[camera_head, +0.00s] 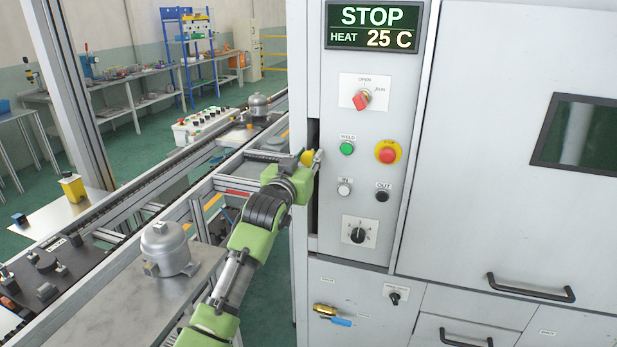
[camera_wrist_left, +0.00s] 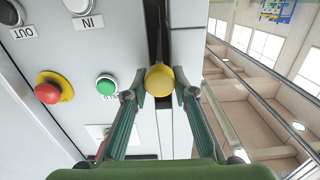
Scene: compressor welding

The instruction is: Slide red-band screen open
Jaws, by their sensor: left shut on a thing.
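My left gripper (camera_head: 308,159) is at the left edge of the grey machine cabinet, beside a tall dark slot (camera_head: 313,195). It is shut on a yellow knob (camera_head: 307,157). In the left wrist view the round yellow knob (camera_wrist_left: 160,80) sits between the two fingertips, in front of a narrow dark gap (camera_wrist_left: 154,30). A short red strip (camera_head: 237,192) shows on the rail left of my forearm. I cannot tell whether it belongs to the screen, and the screen panel itself is not clearly visible. My right gripper is not in view.
The cabinet's control panel has a red-yellow stop button (camera_head: 387,152), a green button (camera_head: 347,148) and a red selector (camera_head: 361,99) close to my gripper. A grey compressor (camera_head: 166,248) stands on the plate at lower left. A conveyor runs along the left.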

